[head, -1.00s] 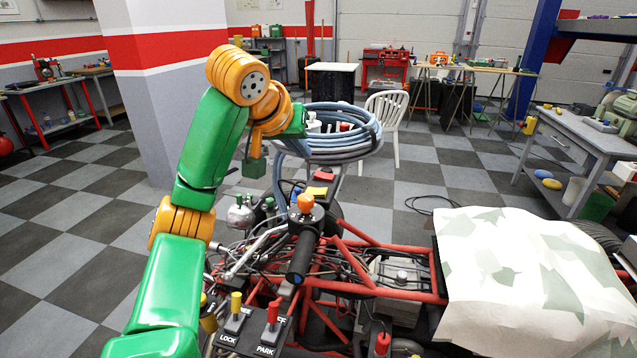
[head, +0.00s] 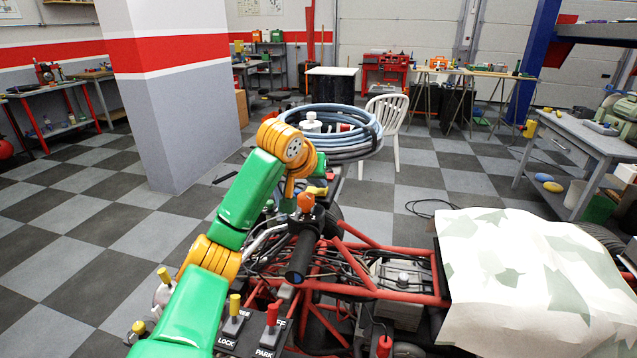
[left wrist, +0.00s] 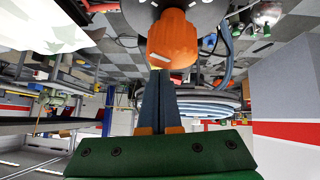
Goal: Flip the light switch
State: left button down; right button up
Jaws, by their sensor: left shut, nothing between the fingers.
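An orange knob (head: 306,201) stands on top of the black handlebar end (head: 302,255) of the stripped quad. No light switch label is readable on it. My left arm comes in from the left and bends over the handlebar, and its yellow wrist hides most of the hand. In the left wrist view my left gripper (left wrist: 160,75) is shut and empty. The orange knob (left wrist: 172,40) shows large right at the fingertips there; I cannot tell whether they touch. My right gripper is not in view.
A yellow lever (head: 235,306) marked LOCK and a red lever (head: 272,315) marked PARK stand in front of the handlebar. A coiled blue hose (head: 340,145) lies behind. The quad's red tube frame (head: 365,277) runs right to a patterned cover (head: 530,270).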

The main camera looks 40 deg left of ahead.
pick_arm(q)
jog(key=shift+d+p, duration=0.15)
jog(key=shift+p, duration=0.45)
jog(key=shift+f, duration=0.2)
jog(key=shift+s+a+r, duration=0.2)
jog(key=shift+s+a, duration=0.15)
jog(key=shift+a, duration=0.4)
